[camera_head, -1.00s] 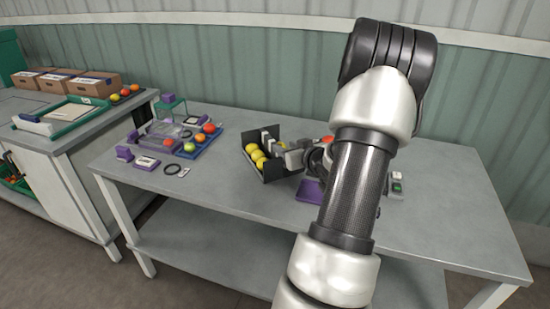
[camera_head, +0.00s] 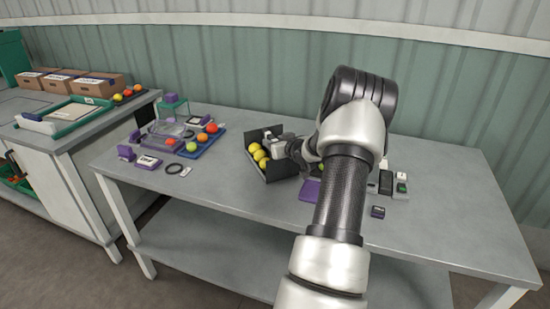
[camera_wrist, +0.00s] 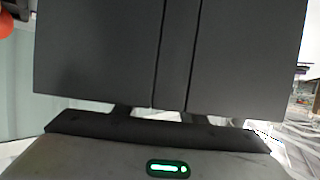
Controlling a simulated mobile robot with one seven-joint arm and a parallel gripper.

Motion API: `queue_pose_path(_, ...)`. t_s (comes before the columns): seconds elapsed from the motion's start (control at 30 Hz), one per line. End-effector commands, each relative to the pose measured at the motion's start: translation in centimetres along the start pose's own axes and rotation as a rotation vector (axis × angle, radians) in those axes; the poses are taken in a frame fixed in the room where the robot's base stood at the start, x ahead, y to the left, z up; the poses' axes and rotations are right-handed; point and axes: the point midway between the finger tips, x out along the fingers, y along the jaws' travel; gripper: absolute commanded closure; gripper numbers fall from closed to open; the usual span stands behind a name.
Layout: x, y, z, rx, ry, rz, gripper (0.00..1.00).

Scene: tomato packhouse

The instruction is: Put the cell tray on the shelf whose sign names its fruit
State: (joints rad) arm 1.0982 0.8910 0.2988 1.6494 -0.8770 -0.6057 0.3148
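A black tray (camera_head: 280,172) with raised dark walls stands on the middle of the grey table in the head view. A row of round yellow fruit (camera_head: 259,155) lies along its left part. My gripper (camera_head: 286,146) is at the tray's right side, close against or over it. My arm hides part of that area. In the wrist view a dark panel (camera_wrist: 95,55) with two vertical seams fills most of the picture, right in front of the gripper body. The fingertips are hidden, so their grip cannot be told. No shelf sign can be read.
A blue tray (camera_head: 207,149) with red, orange and green fruit stands left on the table (camera_head: 250,215), beside a clear-lidded box (camera_head: 165,131). Purple items and small devices (camera_head: 401,187) lie around. Labelled cardboard boxes (camera_head: 100,86) stand on the left counter. The table's right end is clear.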

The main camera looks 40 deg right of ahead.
Motion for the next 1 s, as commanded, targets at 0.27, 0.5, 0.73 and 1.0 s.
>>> queue_pose_path(0.27,0.03,0.01,-0.04,0.0,0.0,0.0,0.74)
queue_pose_path(0.5,0.02,0.02,-0.03,0.0,0.0,0.0,1.0)
queue_pose_path(0.73,0.01,0.02,-0.02,0.0,0.0,0.0,1.0)
queue_pose_path(1.0,0.01,0.02,-0.01,0.0,0.0,0.0,1.0)
